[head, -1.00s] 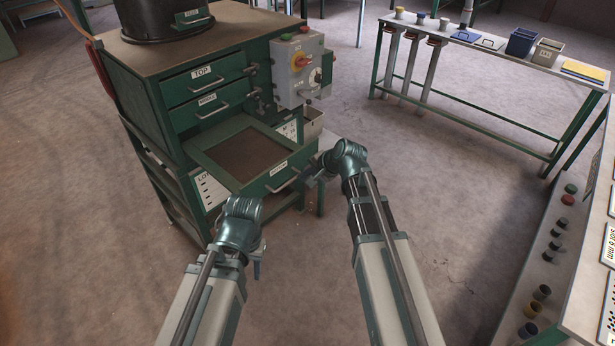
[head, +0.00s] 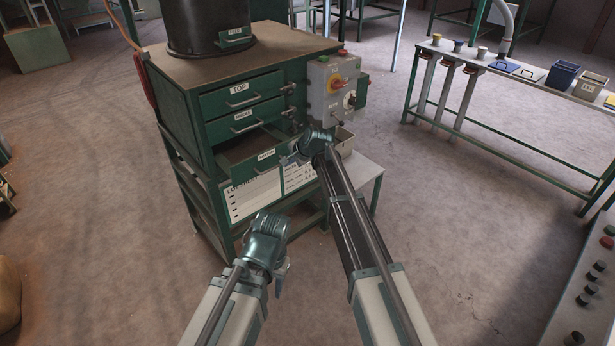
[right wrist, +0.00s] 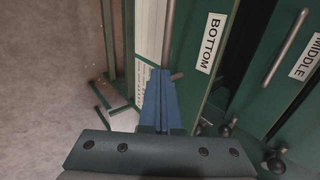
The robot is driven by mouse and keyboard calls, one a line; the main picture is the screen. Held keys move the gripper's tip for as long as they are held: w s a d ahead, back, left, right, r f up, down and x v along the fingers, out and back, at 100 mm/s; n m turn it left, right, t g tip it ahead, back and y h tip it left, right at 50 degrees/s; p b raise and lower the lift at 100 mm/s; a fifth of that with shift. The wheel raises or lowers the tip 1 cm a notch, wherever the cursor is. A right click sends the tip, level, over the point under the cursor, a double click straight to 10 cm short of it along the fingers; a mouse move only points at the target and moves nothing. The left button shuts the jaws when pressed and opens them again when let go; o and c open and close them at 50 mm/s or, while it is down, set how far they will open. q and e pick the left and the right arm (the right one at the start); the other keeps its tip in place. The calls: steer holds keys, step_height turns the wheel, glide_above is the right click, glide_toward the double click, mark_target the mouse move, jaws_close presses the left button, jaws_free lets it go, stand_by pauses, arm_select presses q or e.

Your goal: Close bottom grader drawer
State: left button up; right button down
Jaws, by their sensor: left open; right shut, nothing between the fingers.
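The bottom drawer (head: 246,168) of the green grader cabinet is partly out, with a strip of its inside showing above its labelled front. In the right wrist view its front (right wrist: 205,75) carries the BOTTOM label, with a grey bar handle at its left. My right gripper (head: 288,160) is at the right end of the drawer front. In the right wrist view its blue fingers (right wrist: 160,85) are shut and empty, with the tips by the handle's end; contact is unclear. My left gripper (head: 281,283) is open and empty, low in front of the cabinet and apart from it.
The top drawer (head: 240,92) and middle drawer (head: 243,117) look shut. A grey control box (head: 333,90) hangs on the cabinet's right side, above a small side shelf (head: 362,168). A bench (head: 520,80) stands at right. Floor in front is clear.

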mark_target(273, 147)
steer(key=w+a, duration=0.2)
steer(key=w, duration=0.1)
steer(key=w+a, duration=0.3)
steer(key=w, duration=0.1)
steer(key=w+a, duration=0.2)
steer(key=w, duration=0.1)
steer(key=shift+w+a, duration=0.3)
steer(key=shift+w, duration=0.05)
steer(key=shift+a, duration=0.1)
